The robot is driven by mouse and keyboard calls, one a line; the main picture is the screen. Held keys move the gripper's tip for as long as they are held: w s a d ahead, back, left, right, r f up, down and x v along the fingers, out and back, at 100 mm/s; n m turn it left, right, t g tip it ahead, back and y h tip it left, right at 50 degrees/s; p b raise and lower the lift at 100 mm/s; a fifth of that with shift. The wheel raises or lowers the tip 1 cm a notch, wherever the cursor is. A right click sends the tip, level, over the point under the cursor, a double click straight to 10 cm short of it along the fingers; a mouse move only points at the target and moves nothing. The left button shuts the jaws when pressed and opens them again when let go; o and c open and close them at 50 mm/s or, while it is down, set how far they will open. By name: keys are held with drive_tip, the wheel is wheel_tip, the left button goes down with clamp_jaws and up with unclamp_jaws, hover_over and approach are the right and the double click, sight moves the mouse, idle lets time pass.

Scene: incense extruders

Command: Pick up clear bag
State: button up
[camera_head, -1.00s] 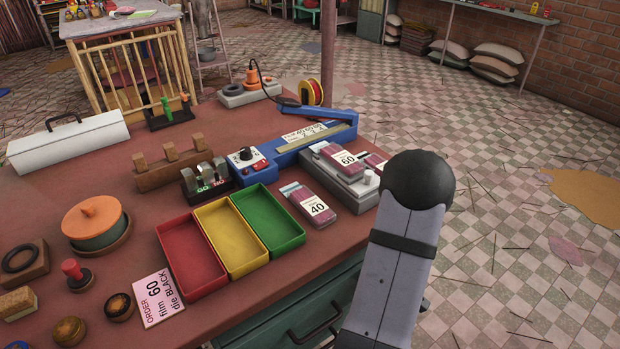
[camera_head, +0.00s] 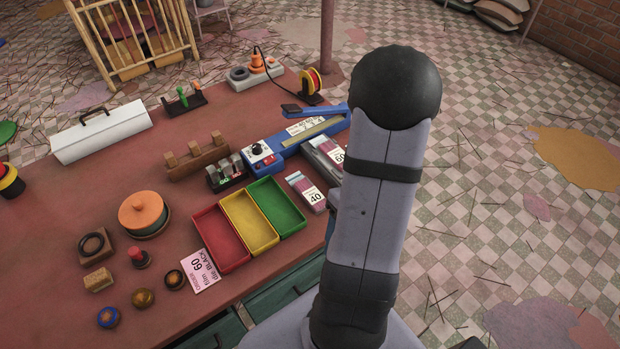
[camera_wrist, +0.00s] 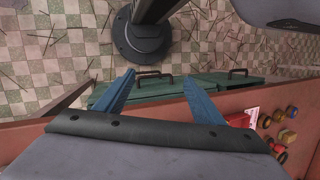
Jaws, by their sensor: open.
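I cannot single out a clear bag for certain. A pack labelled 40 (camera_head: 306,191) lies on the table right of the green tray. A pack labelled 60 (camera_head: 333,150) lies on a grey device (camera_head: 322,160) behind it, partly hidden by my arm. My gripper (camera_wrist: 158,76) shows in the wrist view with its two blue fingers spread wide and nothing between them. Beyond the fingertips are the green drawer fronts (camera_wrist: 185,87) at the table's edge.
Red (camera_head: 219,238), yellow (camera_head: 248,224) and green (camera_head: 276,206) trays sit side by side left of the 40 pack. A blue sealer (camera_head: 290,143) is behind them. An order card (camera_head: 200,270) lies in front. The table's front edge is close to my arm.

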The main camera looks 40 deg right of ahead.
drive_tip(key=w+d+t+h+b, duration=0.1)
drive_tip(key=w, duration=0.3)
drive_tip(key=w+r+t+b, duration=0.1)
drive_tip(key=w+b, duration=0.1)
drive_tip(key=w, duration=0.3)
drive_tip(key=w+d+n+h+b, duration=0.1)
drive_tip(key=w, duration=0.4)
drive_tip(key=shift+d+r+t+h+b, duration=0.25)
drive_tip(key=shift+d+t+h+b, duration=0.05)
drive_tip(key=shift+t, duration=0.1)
wheel_tip(320, 180, up, 2)
drive_tip(key=t+h+b, duration=0.1)
drive_tip(key=t, duration=0.1)
hover_over(307, 188)
drive_tip(key=shift+s+a+n, duration=0.35)
drive_tip(key=shift+s+n, duration=0.05)
drive_tip(key=shift+g, duration=0.3)
drive_tip(key=shift+w+d+f+p, duration=0.15)
drive_tip(key=shift+f+p, duration=0.35)
drive_tip(key=shift+f, duration=1.1)
drive_tip(key=shift+d+f+p, duration=0.2)
drive_tip(key=shift+f+p, duration=0.3)
drive_tip(key=shift+f, duration=1.1)
drive_tip(key=shift+w+f, duration=0.1)
drive_tip(key=shift+f, duration=0.35)
drive_tip(key=shift+f, duration=0.2)
drive_tip(key=c, duration=1.1)
